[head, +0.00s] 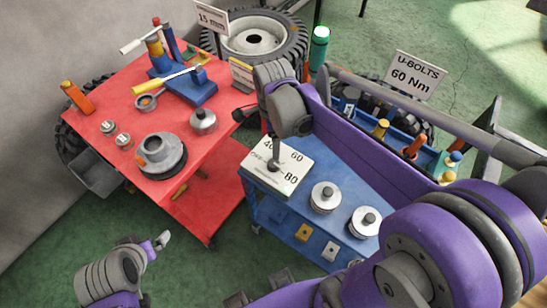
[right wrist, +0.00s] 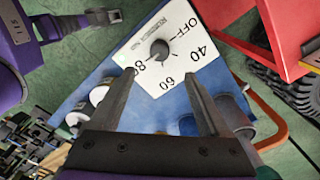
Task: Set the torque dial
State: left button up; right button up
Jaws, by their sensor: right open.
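The torque dial is a white plate (head: 290,178) with a dark round knob (right wrist: 159,49), marked OFF, 40, 60 and 80, on the end of the blue cart top. Which mark the knob points to is not clear. My right gripper (right wrist: 158,74) is open above the dial; in its wrist view the knob appears beyond and between the fingertips, with no contact visible. In the head view my right wrist partly covers the plate. My left gripper (head: 163,240) is at lower left, away from the dial; its opening is too small to judge.
The blue cart (head: 330,240) also holds two round silver pieces (head: 325,196) (head: 365,220). A sign (head: 415,75) reads U-BOLTS 60 Nm. A red table (head: 110,85) with tools and metal parts stands to the left. Green floor lies open at lower left.

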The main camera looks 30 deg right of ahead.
aim_at(274, 163)
notch_tip(274, 163, down, 11)
jog(key=shift+r+b, duration=0.2)
jog(key=shift+b, duration=0.3)
grip_shut()
